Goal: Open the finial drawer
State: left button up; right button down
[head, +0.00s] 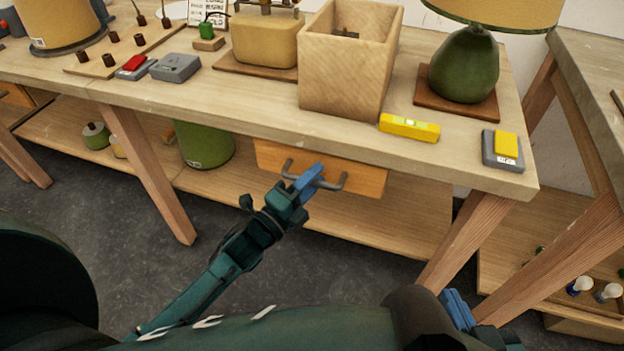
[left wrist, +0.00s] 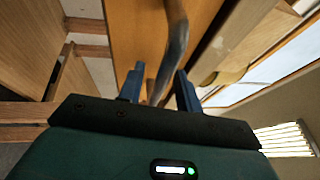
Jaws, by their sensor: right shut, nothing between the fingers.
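The drawer under the table has an orange-brown wooden front (head: 362,181) with a grey bar handle (head: 331,185). Its front sits just below the tabletop edge and looks closed. My left gripper (head: 308,178) is at the handle, its blue fingers over the middle of the bar. In the left wrist view the handle (left wrist: 177,45) passes between the two spread fingers of my left gripper (left wrist: 160,85), with visible gaps beside the bar. The drawer front (left wrist: 130,30) also shows there. My right gripper (head: 456,304) is low at the right, shut and empty, away from the drawer.
On the tabletop (head: 240,110) stand a wooden box (head: 340,85), a yellow level (head: 409,128), a green lamp (head: 465,65) and a grey box with a yellow top (head: 503,148). A lower shelf (head: 380,222) holds a green cylinder (head: 205,146). Table legs (head: 150,175) flank the drawer.

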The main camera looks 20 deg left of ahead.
pick_arm(q)
jog(key=shift+c, duration=0.4)
grip_shut()
